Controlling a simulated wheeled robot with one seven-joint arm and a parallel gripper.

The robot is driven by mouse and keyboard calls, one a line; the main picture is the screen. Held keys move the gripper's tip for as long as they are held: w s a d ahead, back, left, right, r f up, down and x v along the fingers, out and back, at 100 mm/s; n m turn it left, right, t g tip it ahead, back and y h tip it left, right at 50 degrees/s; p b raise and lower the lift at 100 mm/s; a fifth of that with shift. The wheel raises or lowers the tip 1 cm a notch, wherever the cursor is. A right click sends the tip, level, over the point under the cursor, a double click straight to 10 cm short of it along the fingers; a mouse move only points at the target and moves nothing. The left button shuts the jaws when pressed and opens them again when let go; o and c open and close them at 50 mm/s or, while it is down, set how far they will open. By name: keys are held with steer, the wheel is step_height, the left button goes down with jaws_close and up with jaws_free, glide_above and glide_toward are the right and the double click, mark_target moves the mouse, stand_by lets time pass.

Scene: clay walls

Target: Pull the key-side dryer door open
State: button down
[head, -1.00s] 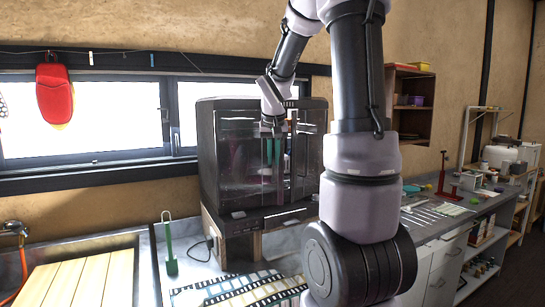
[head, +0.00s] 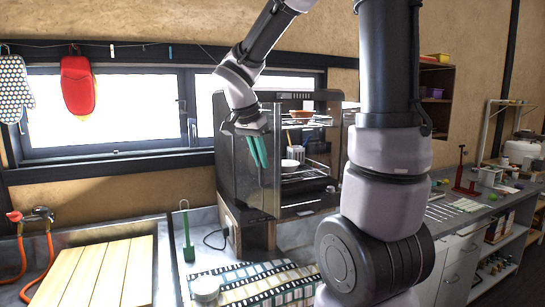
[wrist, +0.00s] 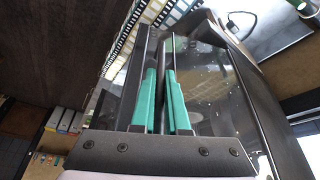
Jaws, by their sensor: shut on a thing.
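The dryer (head: 221,140) is a dark cabinet with glass on the counter, under the window's right end. A glass door (head: 260,190) stands swung out at its left part, and it also shows in the wrist view (wrist: 205,85). My gripper (head: 262,166) has green fingers, pointing down at the door's upper part. In the wrist view, my gripper (wrist: 160,72) is shut on a narrow dark upright piece of the door, the handle or edge; I cannot tell which. Racks with a brown bowl (head: 302,114) and a pale bowl (head: 290,165) show inside the dryer. No key is clear to me.
A striped cloth (head: 265,286), a small pale pot (head: 205,287) and a green upright tool (head: 187,240) lie in front of and left of the dryer. A slatted wooden board (head: 95,270) is at the left. My arm hides counter to the right.

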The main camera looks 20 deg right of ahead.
steer(key=shift+s+a+m, duration=0.1)
steer(key=shift+a+m, duration=0.2)
steer(key=shift+a, duration=1.5)
steer(key=c, duration=0.9)
jaws_free()
steer(key=v, duration=1)
steer(key=shift+a+r, duration=0.15)
steer(key=shift+r, duration=0.2)
